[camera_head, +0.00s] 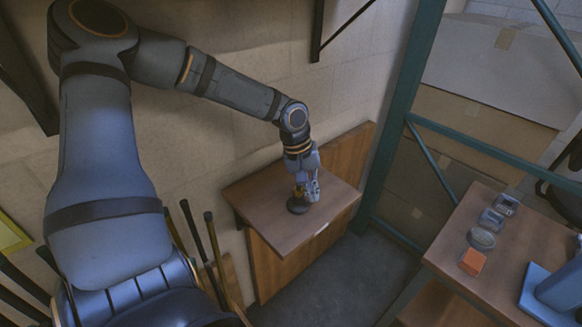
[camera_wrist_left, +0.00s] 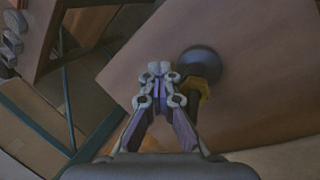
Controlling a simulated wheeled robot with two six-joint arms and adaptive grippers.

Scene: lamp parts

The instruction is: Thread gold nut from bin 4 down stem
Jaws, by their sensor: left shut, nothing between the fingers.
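My left gripper (camera_head: 311,186) is over the small wooden wall table (camera_head: 262,195), close to a dark round lamp base (camera_head: 297,207). In the left wrist view its fingers (camera_wrist_left: 160,69) are together at the tips with nothing between them. The dark base (camera_wrist_left: 199,62) is just right of the fingertips there. A gold nut-like piece (camera_wrist_left: 198,88) shows at the near edge of the base, by a dark stem (camera_wrist_left: 193,106). Part of both is hidden behind the right finger, and I cannot tell how far down the stem the gold piece sits. My right gripper is not in view.
A second wooden table (camera_head: 520,245) at right holds several small grey containers (camera_head: 482,239), an orange block (camera_head: 472,262) and a blue object (camera_head: 552,290). A green metal post (camera_head: 400,115) stands between the tables.

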